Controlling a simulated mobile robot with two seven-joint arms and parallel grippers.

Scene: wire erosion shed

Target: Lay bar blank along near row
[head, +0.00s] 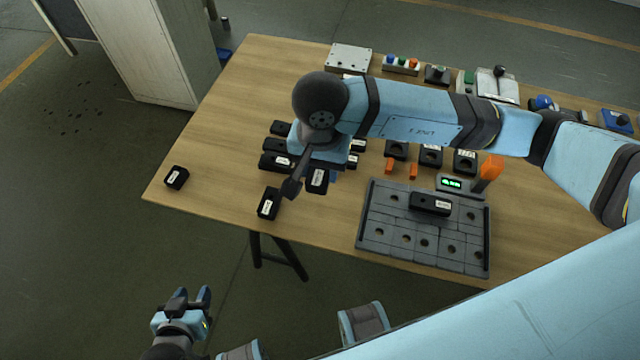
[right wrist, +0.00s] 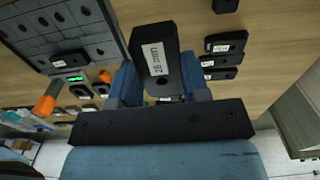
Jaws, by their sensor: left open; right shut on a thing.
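My right gripper (right wrist: 160,88) is shut on a black bar blank (right wrist: 153,50) with a white label that seems to read 26 mm. In the head view this blank (head: 318,182) shows partly below my right wrist, over the table's left part. Its height above the table is hard to tell. The grey fixture plate (head: 385,238), with rows of holes, lies at the table's near right. Another black bar (head: 430,204) rests on its far part; the near rows look bare. My left gripper (head: 192,296) is open and empty, off the table's near edge.
Several labelled black blocks lie around my right gripper, including one at the near edge (head: 269,203) and one far left (head: 176,177). A green-lit display (head: 452,183) and an orange piece (head: 490,168) stand behind the plate. Boxes and switches line the back edge.

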